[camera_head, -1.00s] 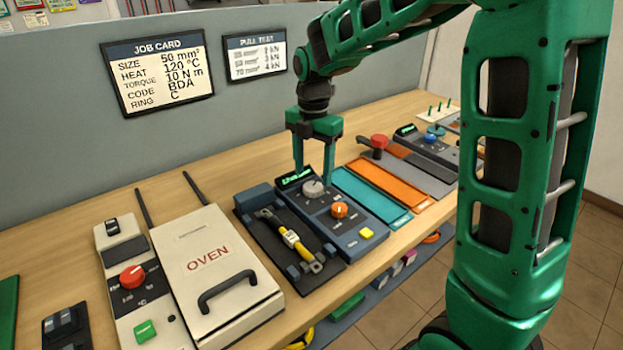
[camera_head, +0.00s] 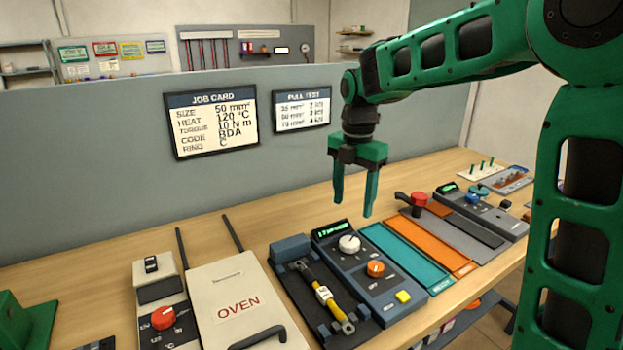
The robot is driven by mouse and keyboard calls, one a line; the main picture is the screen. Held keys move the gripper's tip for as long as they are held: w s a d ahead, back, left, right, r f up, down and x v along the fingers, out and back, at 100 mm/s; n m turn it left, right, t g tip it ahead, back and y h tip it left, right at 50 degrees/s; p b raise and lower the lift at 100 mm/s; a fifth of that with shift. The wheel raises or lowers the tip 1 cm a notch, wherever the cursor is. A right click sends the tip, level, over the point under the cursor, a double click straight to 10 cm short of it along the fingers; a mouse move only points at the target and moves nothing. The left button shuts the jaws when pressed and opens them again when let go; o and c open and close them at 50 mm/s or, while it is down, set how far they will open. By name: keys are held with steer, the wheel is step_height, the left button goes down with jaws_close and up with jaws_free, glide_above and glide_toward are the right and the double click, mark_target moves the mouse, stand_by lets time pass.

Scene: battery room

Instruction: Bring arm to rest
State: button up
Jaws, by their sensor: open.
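My gripper (camera_head: 354,208) is open and empty. It points down and hangs in the air above the bench, over the area of the blue control box (camera_head: 378,268) and the teal mat (camera_head: 408,262). Its fingertips appear apart from everything below. The green arm reaches in from the right side of the view, with the upper link stretched level and the wrist bent downward.
The wooden bench (camera_head: 245,215) holds a white oven (camera_head: 230,275), a black tray (camera_head: 290,258) with a yellow-handled tool (camera_head: 322,292), an orange mat (camera_head: 435,245) and a red-knobbed device (camera_head: 418,200). A grey partition (camera_head: 100,190) with a job card (camera_head: 210,122) stands behind.

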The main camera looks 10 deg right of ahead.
steer(key=s+d+m, duration=1.3)
steer(key=s+m, duration=0.1)
steer(key=m, duration=0.1)
steer(key=s+d+f+m, duration=0.2)
steer(key=s+f+m, duration=0.1)
steer(key=s+m, duration=0.5)
steer(key=s+d+f+m, duration=0.2)
steer(key=s+f+m, duration=0.1)
steer(key=s+m, duration=0.5)
steer(key=shift+s+d+f, duration=0.3)
steer(key=shift+s+f, duration=0.05)
steer(key=shift+s, duration=0.7)
steer(key=shift+w+f, duration=0.25)
steer(key=shift+w, duration=0.4)
